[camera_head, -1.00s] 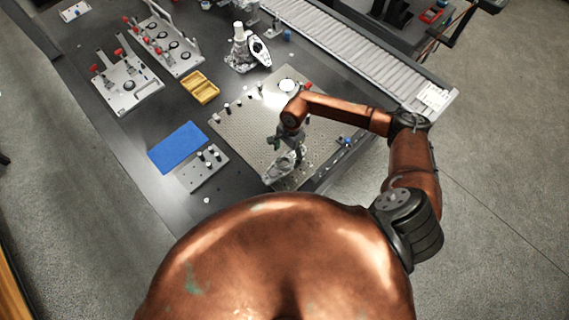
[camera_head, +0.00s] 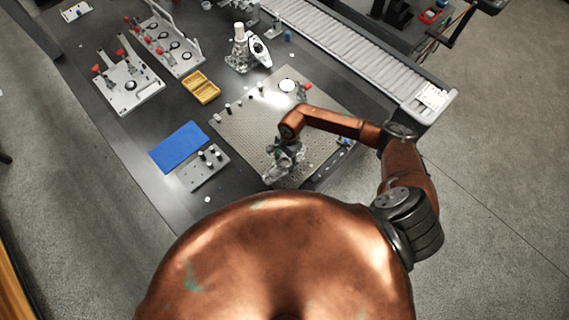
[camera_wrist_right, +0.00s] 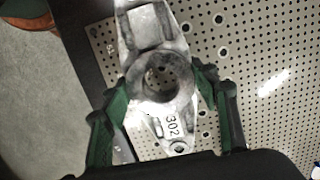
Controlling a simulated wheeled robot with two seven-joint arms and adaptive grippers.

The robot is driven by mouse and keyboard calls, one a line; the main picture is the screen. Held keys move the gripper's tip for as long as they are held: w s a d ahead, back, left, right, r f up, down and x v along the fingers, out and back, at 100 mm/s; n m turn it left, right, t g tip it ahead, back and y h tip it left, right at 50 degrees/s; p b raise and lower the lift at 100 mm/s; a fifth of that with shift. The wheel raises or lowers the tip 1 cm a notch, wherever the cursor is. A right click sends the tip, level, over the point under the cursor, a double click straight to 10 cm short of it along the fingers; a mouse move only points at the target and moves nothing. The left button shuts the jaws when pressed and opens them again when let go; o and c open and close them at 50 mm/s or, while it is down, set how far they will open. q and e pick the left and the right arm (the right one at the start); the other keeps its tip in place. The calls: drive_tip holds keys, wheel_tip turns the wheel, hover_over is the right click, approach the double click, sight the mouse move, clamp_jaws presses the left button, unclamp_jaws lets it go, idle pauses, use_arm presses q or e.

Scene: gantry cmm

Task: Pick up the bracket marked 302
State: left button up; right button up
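The bracket marked 302 (camera_wrist_right: 152,112) is a grey metal piece with a round ring and a tapered end bearing the number. It lies on the perforated plate (camera_wrist_right: 235,50) in the right wrist view. In the head view the bracket (camera_head: 277,174) is at the plate's near corner, partly covered by my right gripper (camera_head: 287,153). In the wrist view my right gripper (camera_wrist_right: 164,78) has its green fingers spread on either side of the ring. They are very close to it; contact is not clear. My left gripper is not in view.
Several small posts stand on the plate. A blue mat (camera_head: 179,147), a grey block with pegs (camera_head: 196,176) and a yellow tray (camera_head: 201,92) lie to its left. A white-grey fixture (camera_head: 242,50) stands behind. A roller conveyor (camera_head: 350,52) runs along the far right.

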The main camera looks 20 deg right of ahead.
drive_tip(key=c, duration=1.1)
drive_tip(key=shift+c, duration=0.3)
drive_tip(key=shift+w+r, duration=0.1)
